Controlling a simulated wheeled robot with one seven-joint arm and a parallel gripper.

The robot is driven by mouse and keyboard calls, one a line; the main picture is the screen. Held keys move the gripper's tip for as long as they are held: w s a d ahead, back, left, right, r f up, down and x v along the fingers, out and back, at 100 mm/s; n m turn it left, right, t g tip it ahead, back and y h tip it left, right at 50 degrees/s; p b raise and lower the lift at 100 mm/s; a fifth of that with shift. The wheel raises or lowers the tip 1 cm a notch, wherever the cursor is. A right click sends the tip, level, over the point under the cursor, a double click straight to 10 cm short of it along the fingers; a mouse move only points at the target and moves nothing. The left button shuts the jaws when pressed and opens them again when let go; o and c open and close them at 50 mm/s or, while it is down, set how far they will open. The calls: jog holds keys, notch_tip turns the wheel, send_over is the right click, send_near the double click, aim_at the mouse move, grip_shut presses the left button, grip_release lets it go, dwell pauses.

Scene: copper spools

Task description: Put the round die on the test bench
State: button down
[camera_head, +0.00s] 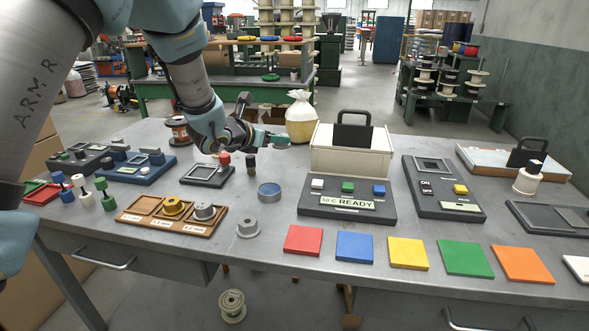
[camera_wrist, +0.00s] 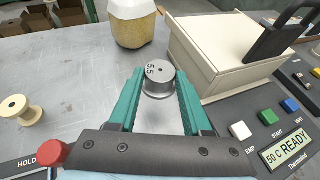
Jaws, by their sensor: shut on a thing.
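In the wrist view my gripper (camera_wrist: 160,92) has its teal fingers closed on a small grey round die (camera_wrist: 159,72). The die has "5.5" marked on its top face. In the head view my gripper (camera_head: 280,139) is over the back middle of the grey table, left of the cream box; the die is hard to make out there. Similar flanged pieces are a yellow one (camera_head: 173,206) and a grey one (camera_head: 204,211) in the brown tray (camera_head: 148,220), and a loose grey one (camera_head: 248,229). No unit is legibly labelled as the test bench.
The cream lidded box (camera_head: 330,155) stands behind the "50 C READY" panel (camera_head: 347,205). An ON/OFF unit (camera_head: 439,205) lies to its right.

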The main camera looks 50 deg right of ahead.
aim_at(276, 175)
notch_tip(276, 175, down, 8)
jog(key=shift+r+p, duration=0.25)
jog(key=shift+p, duration=0.6)
jog(key=shift+f, duration=0.1)
jog(key=shift+f+b, duration=0.2)
jog(key=shift+b, duration=0.1)
jog(key=c, duration=0.6)
grip_release()
jog(key=shift+r, duration=0.1)
jog(key=shift+r+p, duration=0.15)
jog(key=shift+p, duration=0.2)
jog(key=b+v, duration=0.3)
jog(key=v, duration=0.9)
jog(key=shift+w, duration=0.1)
